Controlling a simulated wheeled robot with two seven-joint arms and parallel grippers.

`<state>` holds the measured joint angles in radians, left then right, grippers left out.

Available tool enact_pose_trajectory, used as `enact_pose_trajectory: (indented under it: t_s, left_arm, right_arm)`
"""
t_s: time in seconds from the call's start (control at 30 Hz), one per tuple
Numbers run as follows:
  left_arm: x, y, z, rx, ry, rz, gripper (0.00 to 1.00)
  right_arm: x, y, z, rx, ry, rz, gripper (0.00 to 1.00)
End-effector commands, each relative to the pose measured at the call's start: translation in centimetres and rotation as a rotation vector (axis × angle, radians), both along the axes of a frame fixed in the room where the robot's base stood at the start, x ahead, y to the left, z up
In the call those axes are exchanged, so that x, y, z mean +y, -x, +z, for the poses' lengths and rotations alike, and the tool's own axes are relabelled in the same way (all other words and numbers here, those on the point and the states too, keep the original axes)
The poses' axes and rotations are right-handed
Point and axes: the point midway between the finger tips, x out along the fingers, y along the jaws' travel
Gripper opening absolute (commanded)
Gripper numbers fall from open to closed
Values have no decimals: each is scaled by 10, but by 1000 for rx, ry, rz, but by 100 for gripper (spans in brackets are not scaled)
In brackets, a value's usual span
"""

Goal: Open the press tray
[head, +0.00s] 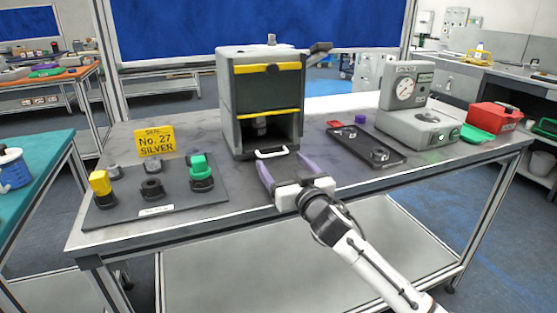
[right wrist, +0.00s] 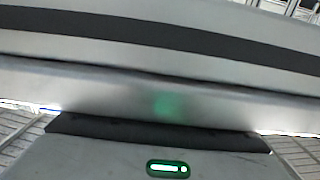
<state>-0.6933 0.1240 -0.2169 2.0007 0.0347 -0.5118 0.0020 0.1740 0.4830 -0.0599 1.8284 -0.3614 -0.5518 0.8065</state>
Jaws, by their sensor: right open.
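The press (head: 231,110) is a grey box with yellow bars and a dark lever at its top right, standing upright at the back middle of the table. Its press tray shows at the bottom of the front opening, with a white handle (head: 271,153) on its front; the tray looks pushed in. My right gripper (head: 279,160) is open and empty, its two purple fingers pointing at the handle from the front. The fingertips are close to the handle; whether they touch it I cannot tell. The right wrist view shows my gripper body (right wrist: 168,155) and grey surfaces, not the handle clearly. My left gripper is out of view.
A dark board (head: 125,209) with green- and yellow-topped stamps lies left of the press, a yellow sign (head: 155,142) behind it. Right are a dark tray (head: 388,150) with small parts and a gauge device (head: 405,100). The table's front edge lies under my right wrist.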

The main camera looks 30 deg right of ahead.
Motion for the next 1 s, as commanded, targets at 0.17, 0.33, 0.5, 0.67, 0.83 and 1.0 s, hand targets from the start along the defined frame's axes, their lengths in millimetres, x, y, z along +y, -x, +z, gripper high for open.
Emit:
enact_pose_trajectory:
  t_s: [0.17, 0.33, 0.5, 0.67, 0.83, 1.0]
  left_arm:
    - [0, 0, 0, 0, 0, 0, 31]
    - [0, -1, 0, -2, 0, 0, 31]
    - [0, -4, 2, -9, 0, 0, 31]
    - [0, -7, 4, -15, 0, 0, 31]
    - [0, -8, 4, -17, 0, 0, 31]
    - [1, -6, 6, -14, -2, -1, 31]
  right_arm:
    - [-6, -22, 0, 0, 0, -1, 78]
    - [-8, -30, 0, 0, 1, 0, 78]
    - [-8, -30, 0, 1, 1, 0, 78]
    - [-7, -30, 0, 1, 1, 0, 62]
    - [-8, -30, 0, 1, 0, -1, 34]
    - [1, -27, 0, 1, -2, 10, 29]
